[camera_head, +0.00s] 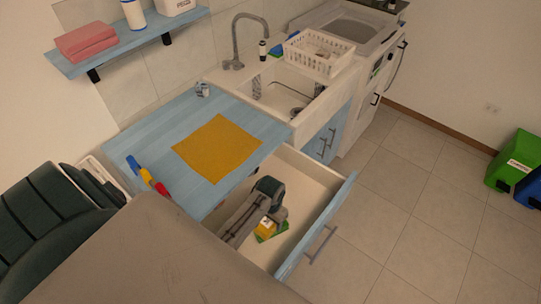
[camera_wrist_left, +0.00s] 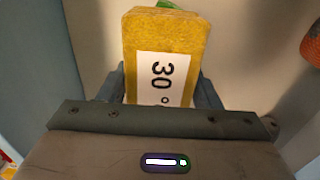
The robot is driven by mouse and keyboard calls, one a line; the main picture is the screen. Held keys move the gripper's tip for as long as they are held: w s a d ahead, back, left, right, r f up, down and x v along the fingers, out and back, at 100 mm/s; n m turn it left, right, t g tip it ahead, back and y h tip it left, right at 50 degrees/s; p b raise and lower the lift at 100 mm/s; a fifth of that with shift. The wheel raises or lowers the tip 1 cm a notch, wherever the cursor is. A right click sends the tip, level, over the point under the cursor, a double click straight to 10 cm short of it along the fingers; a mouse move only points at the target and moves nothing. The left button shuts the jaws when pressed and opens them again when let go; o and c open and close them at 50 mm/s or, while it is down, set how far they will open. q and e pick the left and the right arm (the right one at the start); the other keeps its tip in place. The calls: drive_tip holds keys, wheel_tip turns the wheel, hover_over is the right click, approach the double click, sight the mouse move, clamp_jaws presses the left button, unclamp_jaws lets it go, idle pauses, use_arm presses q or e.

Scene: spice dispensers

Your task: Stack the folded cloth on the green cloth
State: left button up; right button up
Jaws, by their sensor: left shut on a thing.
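A thick folded yellow cloth (camera_wrist_left: 165,35) with a white "30°" label is between the fingers of my left gripper (camera_wrist_left: 165,85), which is shut on it. In the head view the folded cloth (camera_head: 266,227) is inside the open drawer, at or just above the green cloth (camera_head: 259,238). A bit of green (camera_wrist_left: 165,4) also shows beyond the folded cloth in the left wrist view. I cannot tell whether the two cloths touch. My left gripper (camera_head: 274,217) reaches down into the drawer and its fingers are partly hidden. My right gripper is not in view.
The open white drawer (camera_head: 312,187) has raised walls around my gripper. A flat yellow cloth (camera_head: 218,148) lies on the blue counter (camera_head: 160,128) above it. A sink (camera_head: 275,95) and a white basket (camera_head: 318,52) are further back. The drawer floor has free room.

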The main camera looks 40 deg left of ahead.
use_arm(q)
drive_tip(key=shift+f, duration=0.15)
drive_tip(key=o, duration=1)
drive_tip(key=shift+o, duration=0.2)
wheel_tip(320, 180, up, 11)
drive_tip(key=b, duration=0.3)
drive_tip(key=shift+r, duration=0.7)
